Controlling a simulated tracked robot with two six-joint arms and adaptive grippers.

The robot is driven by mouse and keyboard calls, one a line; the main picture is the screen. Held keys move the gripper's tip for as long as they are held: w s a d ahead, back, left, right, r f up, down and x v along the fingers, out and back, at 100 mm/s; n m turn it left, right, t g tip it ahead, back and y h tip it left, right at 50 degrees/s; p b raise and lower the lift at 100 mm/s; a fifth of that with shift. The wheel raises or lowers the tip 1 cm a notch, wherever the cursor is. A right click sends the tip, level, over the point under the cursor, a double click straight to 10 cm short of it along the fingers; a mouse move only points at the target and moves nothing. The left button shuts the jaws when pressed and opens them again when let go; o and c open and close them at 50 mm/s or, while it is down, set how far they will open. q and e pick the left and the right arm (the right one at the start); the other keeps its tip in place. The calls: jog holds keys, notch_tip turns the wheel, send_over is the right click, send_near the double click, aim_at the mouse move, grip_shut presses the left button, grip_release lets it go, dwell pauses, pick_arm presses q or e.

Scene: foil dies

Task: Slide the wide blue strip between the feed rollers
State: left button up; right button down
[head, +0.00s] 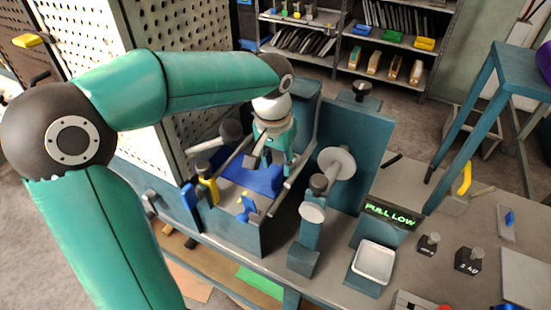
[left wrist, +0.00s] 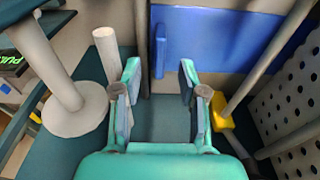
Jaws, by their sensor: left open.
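The wide blue strip (head: 262,181) lies in the teal machine on the bench, below my left gripper (head: 270,156). In the left wrist view the strip (left wrist: 215,38) crosses the upper middle, with a narrow upright blue tab (left wrist: 160,50) on its near face. My left gripper (left wrist: 160,80) is open, its two fingers on either side of the tab in the picture; I cannot tell how far apart in depth they are. Grey rods, probably rollers, run beside the strip (head: 299,170). My arm hides part of the machine. My right gripper is not in view.
A grey disc on a shaft (head: 337,163) stands right of the strip. A "PULL LOW" display (head: 390,211) and a white tray (head: 374,262) are further right, near black weights (head: 468,261). A yellow clamp-like part (head: 207,180) sits at the left. A perforated white panel rises behind.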

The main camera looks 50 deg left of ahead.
aim_at(277, 171)
pick_arm(q)
jog(key=shift+w+f+b, duration=0.2)
jog(key=shift+f+b, duration=0.85)
jog(key=shift+f, duration=0.9)
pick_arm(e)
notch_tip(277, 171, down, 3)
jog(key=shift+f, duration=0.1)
pick_arm(q)
grip_shut()
jog(key=shift+a, duration=0.2)
jog(key=shift+s+a, duration=0.35)
jog(key=shift+a, duration=0.65)
jog(key=shift+s+a, duration=0.3)
jog(key=shift+a, duration=0.7)
jog(key=shift+s+a, duration=0.35)
jog(key=shift+a, duration=0.65)
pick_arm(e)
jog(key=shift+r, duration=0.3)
pick_arm(q)
jog(key=shift+a, duration=0.15)
jog(key=shift+p, duration=0.3)
